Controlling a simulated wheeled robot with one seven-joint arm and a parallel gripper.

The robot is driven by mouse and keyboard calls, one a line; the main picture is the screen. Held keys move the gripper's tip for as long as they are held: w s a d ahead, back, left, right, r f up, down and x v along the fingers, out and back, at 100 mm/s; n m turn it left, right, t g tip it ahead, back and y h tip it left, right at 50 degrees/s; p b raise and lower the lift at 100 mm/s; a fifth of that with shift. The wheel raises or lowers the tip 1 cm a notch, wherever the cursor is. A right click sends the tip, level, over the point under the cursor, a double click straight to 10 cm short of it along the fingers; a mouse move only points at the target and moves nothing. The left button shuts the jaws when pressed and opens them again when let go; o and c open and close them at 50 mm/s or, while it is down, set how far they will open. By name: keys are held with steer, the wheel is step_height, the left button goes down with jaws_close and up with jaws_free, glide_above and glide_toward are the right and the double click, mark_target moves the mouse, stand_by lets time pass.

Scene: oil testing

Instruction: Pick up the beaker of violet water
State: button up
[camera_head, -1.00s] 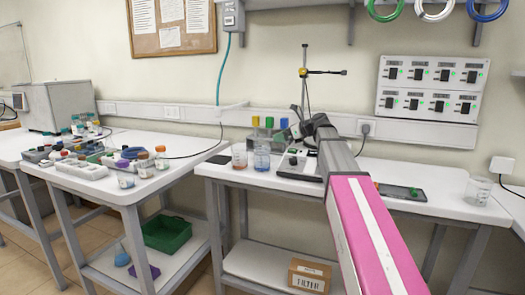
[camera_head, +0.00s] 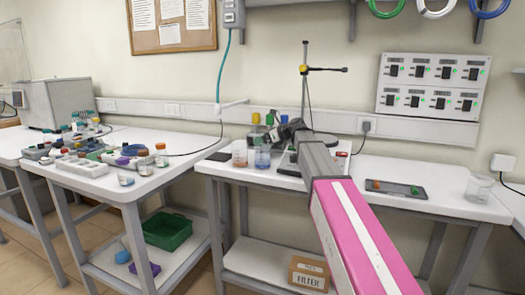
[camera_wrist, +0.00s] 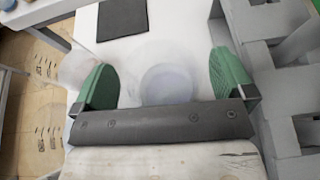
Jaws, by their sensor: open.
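Two glass beakers stand side by side at the left of the middle bench. The right one (camera_head: 262,158) holds blue-violet liquid; the left one (camera_head: 239,153) has a faint reddish tint. My gripper (camera_head: 279,134) is close to the blue-violet beaker, above and slightly right of it in the head view. In the wrist view my gripper (camera_wrist: 162,78) has its green fingers wide apart, with a pale violet beaker (camera_wrist: 167,85) between them and no visible contact. The other beaker (camera_wrist: 80,68) shows just outside the left finger. My arm partly hides the bench behind.
Bottles with yellow, green and blue tops stand behind. A dark tray (camera_head: 398,190) and an empty beaker (camera_head: 479,188) are at the right. The left table (camera_head: 130,190) is crowded with vials and boxes.

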steer(key=shift+w+a+f, duration=0.1)
steer(key=shift+a, duration=0.15)
steer(key=c, duration=1.1)
steer(key=shift+c, duration=0.2)
